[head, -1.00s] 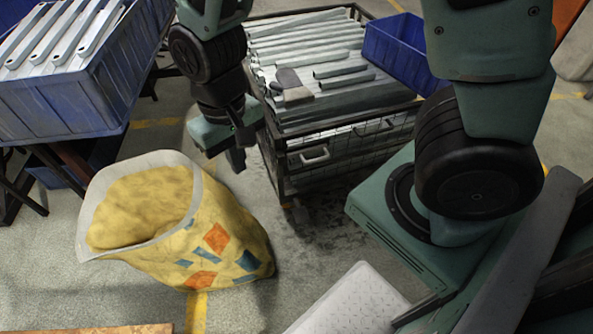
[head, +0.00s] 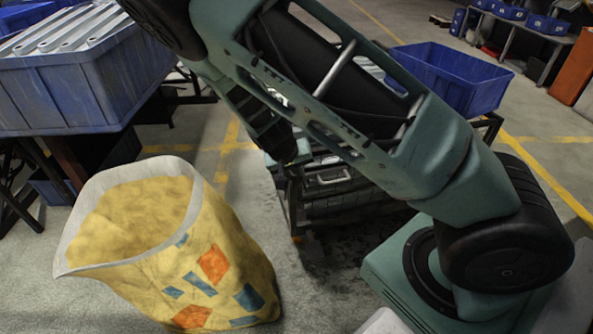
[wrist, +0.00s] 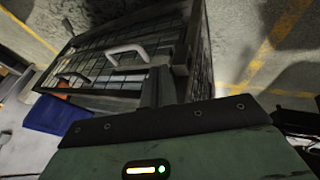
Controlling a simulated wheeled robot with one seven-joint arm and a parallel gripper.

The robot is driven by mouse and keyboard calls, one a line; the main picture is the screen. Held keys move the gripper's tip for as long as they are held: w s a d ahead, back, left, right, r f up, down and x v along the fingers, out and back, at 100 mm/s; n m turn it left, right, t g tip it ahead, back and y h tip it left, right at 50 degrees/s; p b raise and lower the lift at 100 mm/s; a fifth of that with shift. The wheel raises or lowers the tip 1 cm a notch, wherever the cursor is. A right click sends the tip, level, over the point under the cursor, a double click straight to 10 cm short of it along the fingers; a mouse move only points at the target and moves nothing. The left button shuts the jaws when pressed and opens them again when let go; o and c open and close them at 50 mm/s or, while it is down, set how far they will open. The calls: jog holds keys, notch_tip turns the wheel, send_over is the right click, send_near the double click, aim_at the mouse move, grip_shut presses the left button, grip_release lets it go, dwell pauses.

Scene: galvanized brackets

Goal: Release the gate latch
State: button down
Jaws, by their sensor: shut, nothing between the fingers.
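The wire-mesh cage (wrist: 105,58) fills the upper left of the wrist view, turned on its side in the picture. Its front carries a pale bar handle (wrist: 128,50) and a second one (wrist: 68,77). In the head view one pale handle (head: 331,176) shows on the cage front below my arm. I cannot tell which part is the gate latch. My gripper (wrist: 160,84) is shut and empty, its dark fingers pointing at the cage front near the first handle. I cannot tell whether they touch it. In the head view my arm hides most of the cage.
An open sack of yellow material (head: 190,240) stands left of the cage. A blue crate of metal brackets (head: 60,100) stands on a stand behind it. Floor between sack and cage is open.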

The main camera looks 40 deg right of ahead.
aim_at(305, 177)
jog(key=b+x, duration=0.1)
jog(key=x, duration=0.4)
jog(key=shift+s+d+f+b, duration=0.1)
jog(key=shift+d+f+b, duration=0.15)
jog(key=shift+b, duration=0.1)
jog(key=shift+s+d+f+b, duration=0.25)
jog(key=shift+s+d+f, duration=0.1)
jog(key=shift+d, duration=0.3)
jog(key=shift+s+d+f+b, duration=0.2)
jog(key=shift+s+d, duration=0.2)
jog(key=shift+d, duration=0.3)
